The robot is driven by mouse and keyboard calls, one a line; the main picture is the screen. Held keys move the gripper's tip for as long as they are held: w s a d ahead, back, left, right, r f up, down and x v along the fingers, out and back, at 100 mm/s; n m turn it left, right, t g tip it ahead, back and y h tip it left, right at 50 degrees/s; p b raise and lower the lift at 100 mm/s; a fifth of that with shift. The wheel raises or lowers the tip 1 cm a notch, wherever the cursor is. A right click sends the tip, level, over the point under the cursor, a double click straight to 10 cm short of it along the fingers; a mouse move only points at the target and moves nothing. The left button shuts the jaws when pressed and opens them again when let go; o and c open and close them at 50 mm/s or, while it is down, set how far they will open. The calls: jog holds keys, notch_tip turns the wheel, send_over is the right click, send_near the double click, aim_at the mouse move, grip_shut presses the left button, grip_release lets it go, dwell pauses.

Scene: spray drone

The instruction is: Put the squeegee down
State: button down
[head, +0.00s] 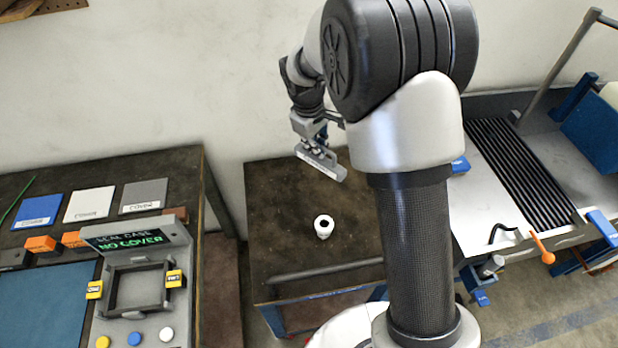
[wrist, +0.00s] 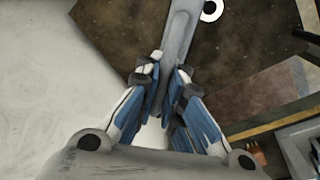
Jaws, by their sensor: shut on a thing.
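The squeegee (head: 325,168) is a grey bar with a small label. It hangs under my gripper (head: 316,146) over the back part of the dark middle table (head: 285,255). In the wrist view my gripper (wrist: 163,95) is shut on the squeegee's grey body (wrist: 180,38), which points away from the fingers. The squeegee seems to be held above the tabletop; its exact height is hard to tell.
A white roll with a dark hole (head: 323,229) stands on the middle table, and it also shows in the wrist view (wrist: 212,10). A left bench holds coloured cards and a grey frame device (head: 140,285). A ribbed tray station (head: 520,170) is at right.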

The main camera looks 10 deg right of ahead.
jog(key=w+f+n+y+p, duration=0.15)
jog(key=w+f+n, duration=0.25)
jog(key=w+n, duration=0.7)
jog(key=shift+m+t, duration=0.4)
jog(key=shift+m, duration=0.1)
jog(key=f+b, duration=0.1)
jog(key=f, duration=0.5)
jog(key=w+f+b, duration=0.1)
jog(key=f+b, duration=0.1)
jog(key=f, duration=0.5)
jog(key=f+b, duration=0.1)
jog(key=f, duration=0.5)
jog(key=shift+w+f, duration=0.2)
jog(key=shift+f, duration=0.05)
jog(key=shift+f+b, duration=0.1)
jog(key=shift+b, duration=0.25)
jog(key=c, duration=1.7)
grip_release()
jog(key=shift+s, duration=0.15)
